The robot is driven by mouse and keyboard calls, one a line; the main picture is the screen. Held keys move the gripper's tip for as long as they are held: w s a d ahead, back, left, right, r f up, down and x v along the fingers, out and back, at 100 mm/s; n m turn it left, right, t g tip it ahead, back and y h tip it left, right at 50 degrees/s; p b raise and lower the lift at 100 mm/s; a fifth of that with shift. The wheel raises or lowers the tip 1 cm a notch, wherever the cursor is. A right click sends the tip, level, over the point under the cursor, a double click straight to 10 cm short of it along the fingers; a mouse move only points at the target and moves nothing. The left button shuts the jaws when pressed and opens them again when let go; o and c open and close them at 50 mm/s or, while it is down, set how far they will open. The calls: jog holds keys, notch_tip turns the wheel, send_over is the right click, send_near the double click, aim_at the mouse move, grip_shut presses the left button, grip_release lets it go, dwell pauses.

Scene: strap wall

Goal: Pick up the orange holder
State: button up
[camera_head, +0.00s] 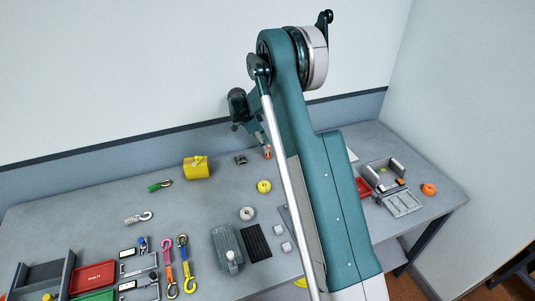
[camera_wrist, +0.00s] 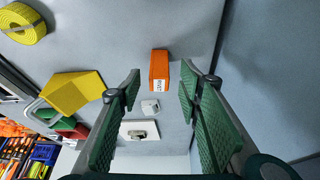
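The orange holder (camera_wrist: 159,66) is a small upright-looking block with a white label, in the upper middle of the wrist view. My gripper (camera_wrist: 160,84) is open, with one green-padded finger to each side of the holder's line. Clear gaps show between the holder and both fingertips, and nothing is held. In the head view my gripper (camera_head: 257,136) is over the back of the table, and a bit of orange (camera_head: 267,152) shows at its tip. My arm hides part of the table there.
A yellow block (camera_head: 196,168), a green carabiner (camera_head: 160,185) and a yellow roll (camera_head: 264,187) lie nearby on the table (camera_head: 100,195). Two small pale items, one a white plate (camera_wrist: 139,130), lie below the holder in the wrist view. An orange roll (camera_head: 428,189) lies far right.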

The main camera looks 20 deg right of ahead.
jog(key=shift+x, duration=2.6)
jog(key=c, duration=1)
jog(key=shift+r, duration=0.1)
notch_tip(320, 180, up, 10)
jog(key=shift+f, duration=0.1)
